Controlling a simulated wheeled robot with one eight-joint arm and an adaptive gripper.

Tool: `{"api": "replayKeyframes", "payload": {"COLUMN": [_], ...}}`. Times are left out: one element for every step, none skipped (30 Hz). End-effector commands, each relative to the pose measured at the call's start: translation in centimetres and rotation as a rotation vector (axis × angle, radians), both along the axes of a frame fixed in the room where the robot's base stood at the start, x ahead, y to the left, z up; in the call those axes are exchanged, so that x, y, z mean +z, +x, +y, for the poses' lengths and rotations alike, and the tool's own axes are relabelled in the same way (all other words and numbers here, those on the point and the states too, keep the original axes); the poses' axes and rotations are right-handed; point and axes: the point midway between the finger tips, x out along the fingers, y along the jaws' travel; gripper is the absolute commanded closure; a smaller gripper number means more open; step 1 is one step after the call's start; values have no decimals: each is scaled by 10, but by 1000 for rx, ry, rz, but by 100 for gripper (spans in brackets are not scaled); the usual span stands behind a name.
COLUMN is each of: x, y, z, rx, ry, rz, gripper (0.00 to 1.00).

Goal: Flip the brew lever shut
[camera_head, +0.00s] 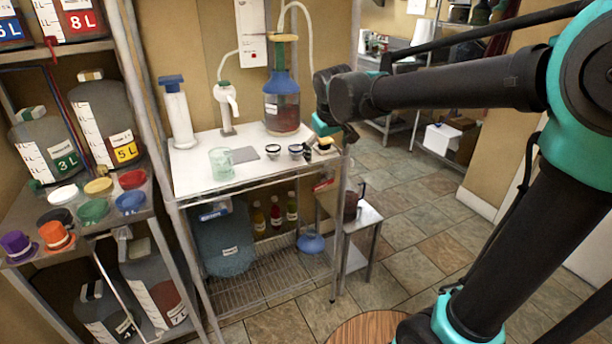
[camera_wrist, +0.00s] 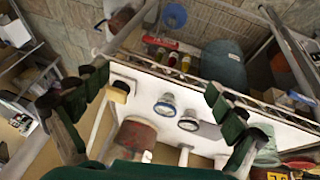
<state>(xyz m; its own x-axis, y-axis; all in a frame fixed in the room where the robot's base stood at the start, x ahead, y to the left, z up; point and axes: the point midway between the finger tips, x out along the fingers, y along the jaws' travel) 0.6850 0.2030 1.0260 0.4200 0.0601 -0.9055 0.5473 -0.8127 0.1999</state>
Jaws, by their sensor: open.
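I cannot tell for certain which part is the brew lever. A white tap with a lever-like spout (camera_head: 226,98) stands at the back of the white table (camera_head: 196,168). Beside it, to its right, stands a blue-necked carboy (camera_head: 281,104) of dark red liquid. The carboy also shows in the wrist view (camera_wrist: 136,138), between my fingers. My gripper (camera_head: 325,126) is above the table's right end, right of the carboy and apart from the tap. In the wrist view my gripper (camera_wrist: 158,108) has its fingers wide apart with nothing held.
A glass beaker (camera_head: 221,163), small round-topped jars (camera_head: 273,152) and a blue-capped white cylinder (camera_head: 177,112) stand on the table. A white wall box (camera_head: 253,34) with hoses hangs above. A shelf of jugs and colored lids (camera_head: 93,210) is at left. Tiled floor (camera_head: 410,215) is open at right.

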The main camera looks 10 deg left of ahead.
Motion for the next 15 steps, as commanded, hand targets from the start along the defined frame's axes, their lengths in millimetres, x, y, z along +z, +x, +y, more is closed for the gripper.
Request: {"api": "replayKeyframes", "payload": {"x": [-1, -2, -5, -8, -11, -17, -22, -26, -33, -39, -44, -52, -57, -62, -69], "y": [1, 2, 4, 5, 7, 9, 11, 14, 17, 20, 22, 25, 28, 30, 34], "z": [2, 2, 3, 3, 3, 3, 3, 4, 4, 4, 5, 5, 5, 6, 6], "rx": [3, 3, 3, 3, 2, 2, 2, 1, 1, 1, 1, 1, 1, 1, 1], "ry": [-1, -1, -1, -1, 0, 0, 0, 0, 0, 0, 0, 0, 0, 0, 0], "rz": [-1, -1, -1, -1, -1, -1, -1, -1, -1, -1, -1, -1, -1, -1, -1], "gripper": [4, 4, 4, 4, 4, 4, 4, 4, 4, 4, 4, 4, 4, 4, 4]}}
